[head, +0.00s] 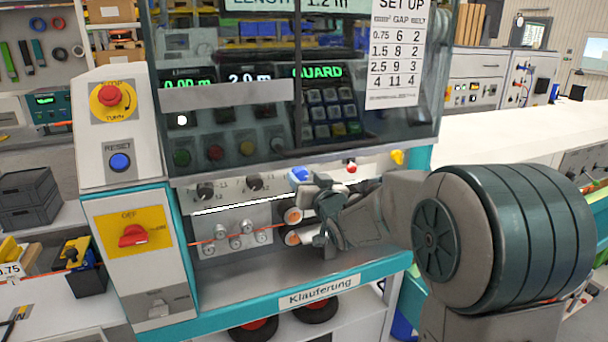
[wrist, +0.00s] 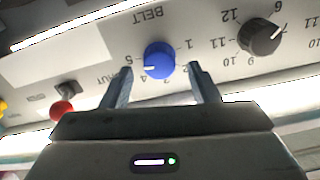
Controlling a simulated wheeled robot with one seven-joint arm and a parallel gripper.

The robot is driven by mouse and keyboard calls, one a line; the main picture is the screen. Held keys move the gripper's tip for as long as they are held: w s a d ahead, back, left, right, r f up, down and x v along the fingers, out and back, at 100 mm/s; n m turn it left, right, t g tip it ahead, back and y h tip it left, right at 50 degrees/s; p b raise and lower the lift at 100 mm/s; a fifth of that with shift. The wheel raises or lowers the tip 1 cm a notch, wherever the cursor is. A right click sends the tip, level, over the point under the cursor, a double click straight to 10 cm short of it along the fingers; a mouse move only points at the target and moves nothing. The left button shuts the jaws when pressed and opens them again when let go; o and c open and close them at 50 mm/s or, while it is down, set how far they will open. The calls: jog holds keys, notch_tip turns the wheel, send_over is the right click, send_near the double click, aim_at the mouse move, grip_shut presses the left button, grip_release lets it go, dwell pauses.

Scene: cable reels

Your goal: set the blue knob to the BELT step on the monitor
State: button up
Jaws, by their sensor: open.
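The blue knob (wrist: 159,58) shows in the wrist view on a light panel, under upside-down BELT lettering and inside a printed scale. Its white mark points left, seemingly between 4 and 5. My gripper (wrist: 160,67) is open, with one finger on each side of the knob's near edge. I cannot tell whether the fingers touch it. In the head view the blue knob (head: 299,174) shows just above my gripper (head: 316,190). The monitor (head: 296,4) at the top is cut off; only a LENGTH 1.2 m line reads, and no BELT step shows.
A set-up chart (head: 396,50) hangs on the glass. Rollers (head: 235,235) with an orange cable are below the panel.

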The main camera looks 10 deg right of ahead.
jog(key=shift+x, duration=0.8)
jog(key=c, duration=1)
